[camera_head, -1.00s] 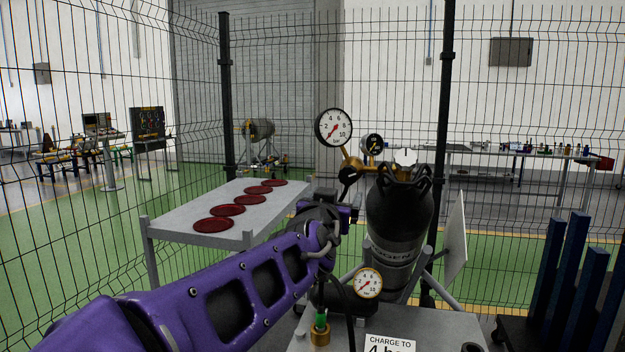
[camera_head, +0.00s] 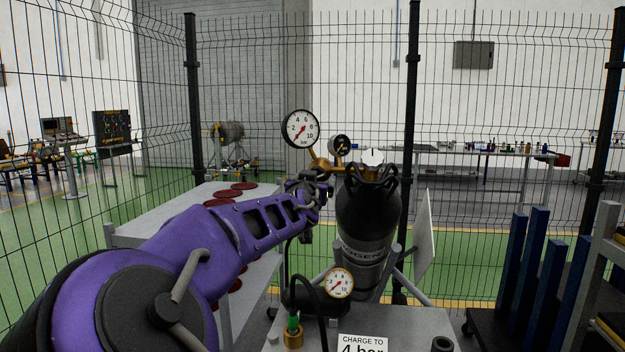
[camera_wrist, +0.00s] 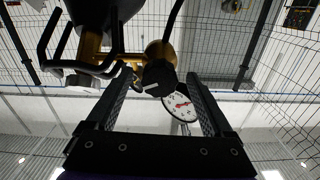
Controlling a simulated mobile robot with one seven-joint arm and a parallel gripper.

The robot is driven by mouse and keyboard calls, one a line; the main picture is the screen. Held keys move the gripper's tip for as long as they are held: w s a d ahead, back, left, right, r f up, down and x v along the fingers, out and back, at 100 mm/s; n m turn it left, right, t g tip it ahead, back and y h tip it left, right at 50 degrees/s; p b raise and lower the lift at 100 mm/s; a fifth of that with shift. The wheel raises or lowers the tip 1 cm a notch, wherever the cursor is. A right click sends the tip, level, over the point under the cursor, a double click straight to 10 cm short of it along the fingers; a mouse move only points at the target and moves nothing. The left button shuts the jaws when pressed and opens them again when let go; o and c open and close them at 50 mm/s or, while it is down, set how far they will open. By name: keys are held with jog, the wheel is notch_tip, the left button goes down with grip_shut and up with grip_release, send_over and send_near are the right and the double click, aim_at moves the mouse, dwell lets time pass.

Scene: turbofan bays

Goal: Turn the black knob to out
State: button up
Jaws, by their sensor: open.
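The black knob (camera_wrist: 158,77) with a white pointer mark shows in the wrist view, on the brass regulator (camera_wrist: 92,50). My gripper (camera_wrist: 157,82) is open, its two fingers reaching up on either side of the knob in that view; I cannot tell whether they touch it. In the head view my arm's end covers the knob's area, left of the black gas cylinder (camera_head: 366,212) and below the regulator's large gauge (camera_head: 300,128). That gauge also shows in the wrist view (camera_wrist: 179,107), partly behind the right finger. No "out" marking is readable.
A smaller gauge (camera_head: 340,146) sits by the cylinder's white-topped valve (camera_head: 372,157). A bench with another gauge (camera_head: 340,283), a hose and a "charge to 4 bar" sign (camera_head: 362,345) is in front. A grey table (camera_head: 126,232) with red discs lies left. Wire fencing stands behind.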

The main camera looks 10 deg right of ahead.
jog(key=shift+w+d, duration=0.2)
jog(key=shift+w, duration=0.4)
jog(key=shift+c, duration=0.2)
grip_shut()
jog(key=shift+n, duration=0.3)
jog(key=n+b, duration=0.1)
jog(key=n, duration=0.1)
jog(key=shift+f+n, duration=0.15)
jog(key=shift+n, duration=0.25)
jog(key=n+b, duration=0.2)
jog(key=n, duration=0.1)
jog(key=shift+d+n, duration=0.1)
jog(key=shift+n, duration=0.3)
jog(key=n+b, duration=0.1)
jog(key=n, duration=0.2)
jog(key=n+b, duration=0.1)
jog(key=n, duration=0.2)
jog(key=shift+s+r, duration=0.1)
jog(key=shift+r, duration=0.1)
jog(key=shift+d, duration=0.1)
